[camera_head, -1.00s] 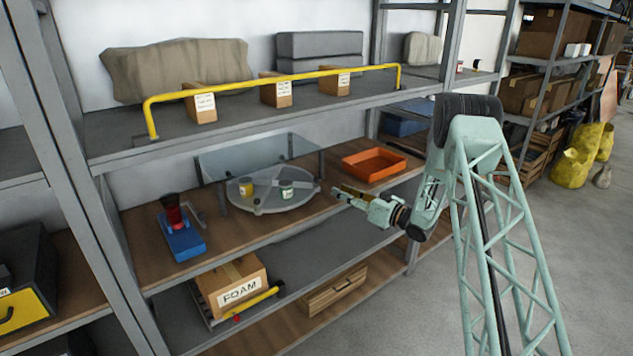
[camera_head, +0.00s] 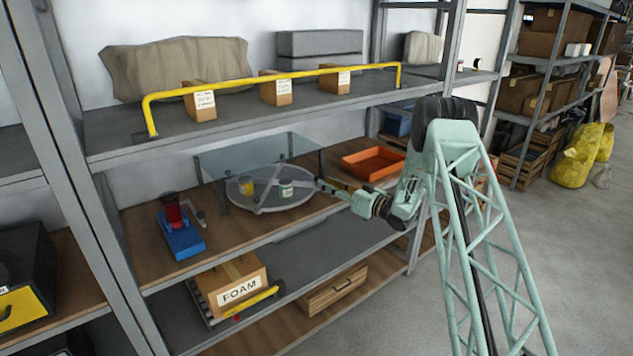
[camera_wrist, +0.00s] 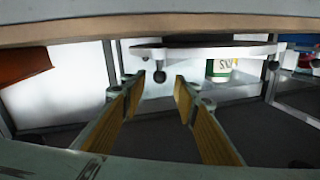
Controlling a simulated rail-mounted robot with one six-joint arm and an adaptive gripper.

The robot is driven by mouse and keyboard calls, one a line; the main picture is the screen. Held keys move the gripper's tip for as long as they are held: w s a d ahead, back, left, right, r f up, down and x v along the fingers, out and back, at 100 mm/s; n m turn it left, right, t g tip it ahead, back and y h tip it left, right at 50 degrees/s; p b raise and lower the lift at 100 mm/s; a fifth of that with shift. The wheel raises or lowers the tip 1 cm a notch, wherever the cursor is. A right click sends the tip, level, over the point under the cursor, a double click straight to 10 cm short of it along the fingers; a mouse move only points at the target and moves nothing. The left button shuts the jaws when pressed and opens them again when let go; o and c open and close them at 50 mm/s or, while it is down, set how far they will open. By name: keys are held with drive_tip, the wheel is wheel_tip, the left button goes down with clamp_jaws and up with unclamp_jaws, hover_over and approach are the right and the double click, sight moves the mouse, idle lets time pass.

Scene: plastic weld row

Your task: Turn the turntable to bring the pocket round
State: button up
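The turntable (camera_head: 270,204) is a grey disc with dividing bars on the middle shelf. It carries a yellow pot (camera_head: 246,186) and a white-and-green pot (camera_head: 286,188). My gripper (camera_head: 322,186) is at the disc's right edge, reaching in from the right. The wrist view looks upside down; there my gripper (camera_wrist: 160,86) is open, its fingers apart. A dark knob (camera_wrist: 160,75) on the turntable rim (camera_wrist: 205,52) shows between the fingertips, with no visible contact. The labelled pot (camera_wrist: 219,70) shows beyond, to the right. I cannot make out a pocket for certain.
A clear panel (camera_head: 235,155) stands over the turntable's back part. An orange tray (camera_head: 373,163) sits to the right, behind my gripper. A blue stand with a red top (camera_head: 180,235) is to the left. The upper shelf has a yellow rail (camera_head: 275,80).

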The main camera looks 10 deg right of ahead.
sight(317, 179)
drive_tip(key=shift+b+x, duration=0.35)
drive_tip(key=shift+x, duration=2.85)
drive_tip(key=shift+c, duration=0.3)
clamp_jaws()
